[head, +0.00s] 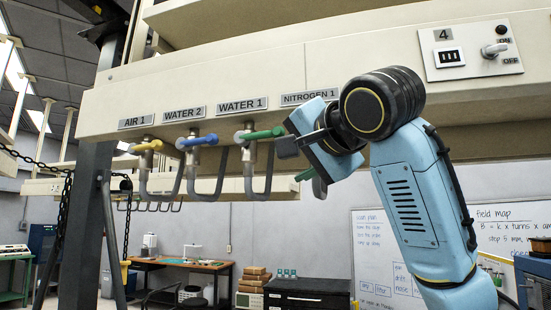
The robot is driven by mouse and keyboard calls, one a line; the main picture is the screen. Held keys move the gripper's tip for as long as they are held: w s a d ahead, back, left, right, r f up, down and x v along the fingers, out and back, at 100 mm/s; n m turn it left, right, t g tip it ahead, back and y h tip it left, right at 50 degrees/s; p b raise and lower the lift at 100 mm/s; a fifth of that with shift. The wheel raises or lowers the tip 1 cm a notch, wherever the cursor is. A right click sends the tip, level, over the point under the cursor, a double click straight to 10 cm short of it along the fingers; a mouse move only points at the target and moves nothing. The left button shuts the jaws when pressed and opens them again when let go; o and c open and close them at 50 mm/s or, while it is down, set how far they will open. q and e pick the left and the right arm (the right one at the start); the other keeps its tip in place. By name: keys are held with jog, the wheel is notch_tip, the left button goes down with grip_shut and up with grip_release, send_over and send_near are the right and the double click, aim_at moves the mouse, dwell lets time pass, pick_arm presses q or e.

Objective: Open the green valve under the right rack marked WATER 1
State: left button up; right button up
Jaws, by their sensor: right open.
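The WATER 1 label (241,104) is on the front of the cream rack beam (205,80). The green valve handle (262,134) sits below it on a grey pipe, pointing sideways to the right. My right gripper (301,162) is just right of and slightly below the handle's free end, under the NITROGEN 1 label (308,97). It is open, and I see nothing held in it. A dark fingertip appears close to the handle; I cannot tell whether they touch. Another green piece shows partly behind the gripper, mostly hidden. My left gripper is not in view.
A yellow valve (148,145) under AIR 1 and a blue valve (198,141) under WATER 2 stand to the left. Bent grey pipes hang below the valves. A switch panel (470,50) marked 4 is at upper right. A dark post (85,220) stands at left.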

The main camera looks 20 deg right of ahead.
aim_at(282, 129)
jog(key=s+r+t, duration=0.1)
jog(key=s+r, duration=0.5)
jog(key=s, duration=0.4)
jog(key=shift+m+t+h, duration=0.3)
jog(key=shift+m, duration=0.1)
jog(key=w+p, duration=0.1)
jog(key=w, duration=0.3)
jog(key=w+a+p, duration=0.1)
jog(key=w+p, duration=0.1)
jog(key=w, duration=0.2)
jog(key=w+p, duration=0.2)
jog(key=w, duration=0.2)
jog(key=shift+w+a+f, duration=0.15)
jog(key=shift+w+a, duration=0.1)
jog(key=shift+a, duration=0.15)
jog(key=shift+w+f, duration=0.1)
jog(key=shift+w, duration=0.4)
grip_shut()
